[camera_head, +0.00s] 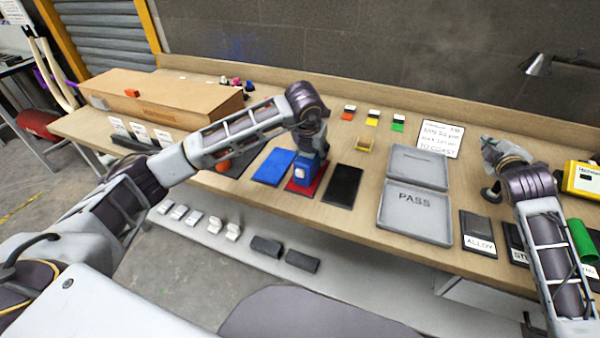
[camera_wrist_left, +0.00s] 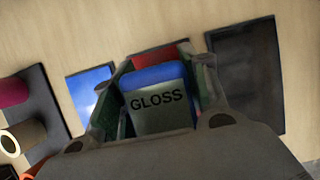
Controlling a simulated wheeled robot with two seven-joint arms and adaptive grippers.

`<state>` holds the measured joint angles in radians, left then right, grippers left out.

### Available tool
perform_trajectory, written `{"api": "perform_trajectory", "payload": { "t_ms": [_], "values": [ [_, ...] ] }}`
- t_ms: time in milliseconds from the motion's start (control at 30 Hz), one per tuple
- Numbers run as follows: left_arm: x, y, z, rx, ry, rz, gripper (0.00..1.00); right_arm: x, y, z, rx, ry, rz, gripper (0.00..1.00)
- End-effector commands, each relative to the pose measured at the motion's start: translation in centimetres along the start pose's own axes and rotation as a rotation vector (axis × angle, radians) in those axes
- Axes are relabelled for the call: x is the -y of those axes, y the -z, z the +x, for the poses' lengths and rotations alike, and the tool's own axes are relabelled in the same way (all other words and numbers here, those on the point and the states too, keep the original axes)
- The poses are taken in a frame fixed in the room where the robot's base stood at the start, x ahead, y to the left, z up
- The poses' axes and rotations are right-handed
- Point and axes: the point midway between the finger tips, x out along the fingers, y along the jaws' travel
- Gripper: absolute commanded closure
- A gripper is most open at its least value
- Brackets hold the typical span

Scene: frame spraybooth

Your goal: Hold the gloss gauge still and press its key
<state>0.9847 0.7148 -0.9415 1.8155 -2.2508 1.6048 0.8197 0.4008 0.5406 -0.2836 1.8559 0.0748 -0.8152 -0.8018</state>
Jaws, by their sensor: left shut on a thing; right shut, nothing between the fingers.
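The gloss gauge (camera_head: 304,176) is a small blue block with a pale patch on its near side, standing on a red panel (camera_head: 318,181) on the bench. In the left wrist view the gauge (camera_wrist_left: 160,98) shows a grey face marked GLOSS and a blue edge. My left gripper (camera_head: 309,158) is over the gauge from above and shut on it, with one finger at each side. I cannot make out the key. My right gripper (camera_head: 491,192) is shut and empty, well to the right of the gauge, over the bench near the ALLOY panel (camera_head: 478,246).
A blue panel (camera_head: 273,166) and a black panel (camera_head: 343,186) flank the red one. Two grey trays, one marked PASS (camera_head: 414,222), lie between the grippers. A yellow device (camera_head: 581,179) and a green cylinder (camera_head: 583,240) are at the right. A long box (camera_head: 170,96) stands left.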

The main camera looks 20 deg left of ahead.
Motion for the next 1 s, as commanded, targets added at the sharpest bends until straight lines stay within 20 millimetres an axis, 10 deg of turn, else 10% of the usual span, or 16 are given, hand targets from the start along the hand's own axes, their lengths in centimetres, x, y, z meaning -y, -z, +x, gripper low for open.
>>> {"api": "perform_trajectory", "payload": {
  "t_ms": [1000],
  "values": [
    [-0.1, 0.1, 0.1, -0.002, -0.001, 0.000, 0.94, 11.3, 26.6, -9.3, -0.231, 0.163, -0.701, 1.00]
  ]
}}
